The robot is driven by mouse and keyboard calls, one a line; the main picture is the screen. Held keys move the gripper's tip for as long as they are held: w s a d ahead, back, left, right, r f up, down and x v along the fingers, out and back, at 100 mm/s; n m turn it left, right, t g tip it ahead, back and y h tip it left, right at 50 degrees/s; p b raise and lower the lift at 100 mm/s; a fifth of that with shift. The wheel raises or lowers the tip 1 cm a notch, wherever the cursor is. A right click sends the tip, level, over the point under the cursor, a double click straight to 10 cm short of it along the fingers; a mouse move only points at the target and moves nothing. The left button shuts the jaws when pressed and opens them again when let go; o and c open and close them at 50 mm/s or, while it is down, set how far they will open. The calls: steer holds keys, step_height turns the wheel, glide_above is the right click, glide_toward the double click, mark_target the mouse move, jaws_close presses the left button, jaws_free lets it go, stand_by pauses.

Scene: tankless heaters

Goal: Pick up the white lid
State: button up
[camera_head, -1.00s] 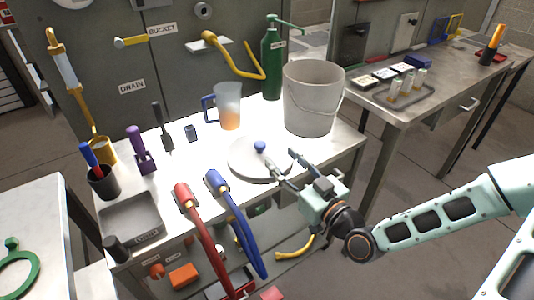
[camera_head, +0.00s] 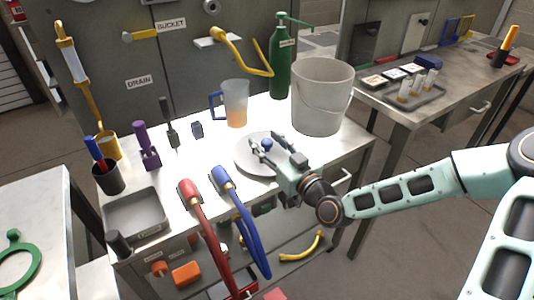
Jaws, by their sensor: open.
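The white lid (camera_head: 246,164) is a round, pale disc with a blue knob (camera_head: 267,144). It lies flat on the white tabletop in front of the bucket. My gripper (camera_head: 264,144) reaches over the lid from the right. Its fingers are spread, with the blue knob showing between or just below them. I cannot tell whether a finger touches the knob. My gripper body hides the right part of the lid.
A grey bucket (camera_head: 320,98) stands behind the lid and a jug (camera_head: 236,103) behind it to the left. Red (camera_head: 206,238) and blue (camera_head: 240,215) hoses hang over the front edge. A grey tray (camera_head: 137,215) sits at the left.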

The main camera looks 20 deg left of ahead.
jaws_close()
stand_by(0.3)
steer(key=shift+r, duration=0.1)
